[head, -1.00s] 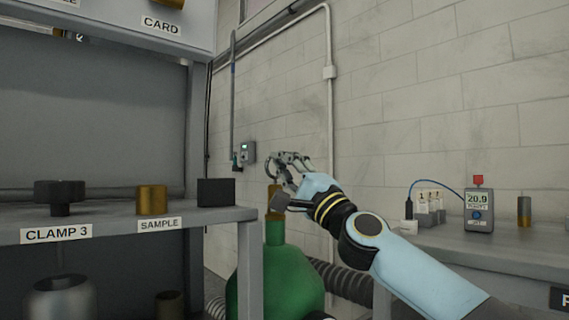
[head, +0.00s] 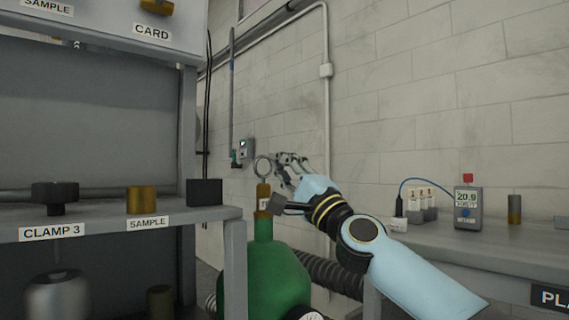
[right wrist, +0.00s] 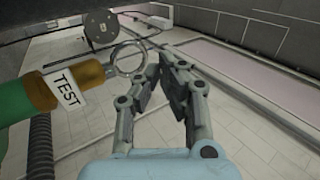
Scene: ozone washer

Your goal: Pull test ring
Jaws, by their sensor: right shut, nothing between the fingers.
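A metal test ring (head: 262,167) stands upright on the brass top (head: 263,190) of a green bottle (head: 272,278). The right wrist view shows the ring (right wrist: 128,62) at the end of the brass part, beside a white TEST label (right wrist: 66,87). My right gripper (head: 283,159) is just right of the ring. In the right wrist view its fingers (right wrist: 164,68) are close together at the tips, with nothing held. The ring lies close by the left finger; I cannot tell if they touch. My left gripper is not in view.
A grey shelf (head: 120,226) with CLAMP 3 and SAMPLE labels stands at left. A bench at right holds a meter (head: 467,208) reading 20.9. A ribbed hose (head: 335,277) runs behind the bottle.

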